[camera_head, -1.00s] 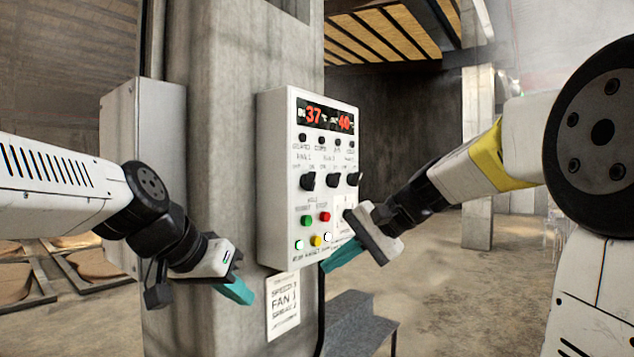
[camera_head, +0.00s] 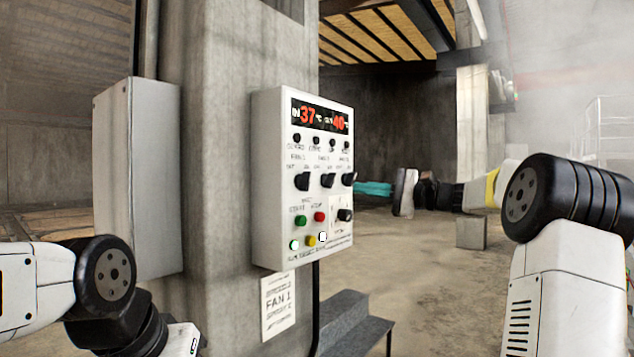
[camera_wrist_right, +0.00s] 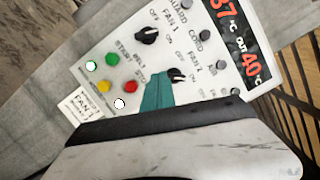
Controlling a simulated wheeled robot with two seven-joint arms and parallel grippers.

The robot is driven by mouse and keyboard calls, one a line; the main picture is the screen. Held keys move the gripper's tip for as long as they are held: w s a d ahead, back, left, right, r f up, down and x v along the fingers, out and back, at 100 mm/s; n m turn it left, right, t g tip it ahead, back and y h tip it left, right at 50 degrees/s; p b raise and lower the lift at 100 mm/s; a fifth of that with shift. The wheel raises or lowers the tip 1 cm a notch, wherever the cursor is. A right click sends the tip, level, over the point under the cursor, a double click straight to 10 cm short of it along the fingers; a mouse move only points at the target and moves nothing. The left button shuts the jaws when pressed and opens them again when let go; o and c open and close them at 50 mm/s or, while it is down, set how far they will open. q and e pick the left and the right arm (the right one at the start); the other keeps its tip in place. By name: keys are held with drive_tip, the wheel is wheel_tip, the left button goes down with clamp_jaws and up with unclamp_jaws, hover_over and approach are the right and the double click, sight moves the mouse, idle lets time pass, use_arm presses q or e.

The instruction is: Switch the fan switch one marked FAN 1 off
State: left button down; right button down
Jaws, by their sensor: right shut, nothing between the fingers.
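The white control panel (camera_head: 262,180) is on the concrete pillar. Its black FAN 1 knob (camera_head: 302,181) is the left one in the row of three. That knob also shows in the right wrist view (camera_wrist_right: 147,36); I cannot tell its setting surely. My right gripper (camera_head: 359,187) is shut and empty, its teal fingers just right of the panel in the head view. In the right wrist view the teal fingertips (camera_wrist_right: 162,82) overlap the panel beside the FAN 2 knob (camera_wrist_right: 177,75); contact is unclear. Only part of my left gripper's body shows at the bottom edge; its fingers are hidden.
A red number display (camera_head: 321,116) tops the panel, with coloured buttons (camera_head: 301,221) below the knobs. A FAN 1 paper sign (camera_head: 278,305) hangs below. A grey box (camera_head: 138,180) is on the pillar's left. Open floor lies right of the pillar.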

sight(304, 181)
drive_tip(key=x, duration=1)
drive_tip(key=shift+s+a+r, duration=0.3)
drive_tip(key=shift+s+a, duration=0.35)
drive_tip(key=shift+s, duration=0.05)
drive_tip(key=shift+s+a+r, duration=0.35)
drive_tip(key=shift+s+a, duration=0.25)
drive_tip(key=shift+s, duration=0.1)
drive_tip(key=shift+r+n+h, duration=0.3)
drive_tip(key=shift+n, duration=0.8)
drive_tip(key=n, duration=0.2)
drive_tip(key=r+n+h, duration=0.1)
drive_tip(key=n, duration=0.2)
drive_tip(key=s+a+r+n+h, duration=0.1)
drive_tip(key=n, duration=0.2)
drive_tip(key=shift+s+a+g, duration=0.1)
drive_tip(key=shift+g, duration=0.3)
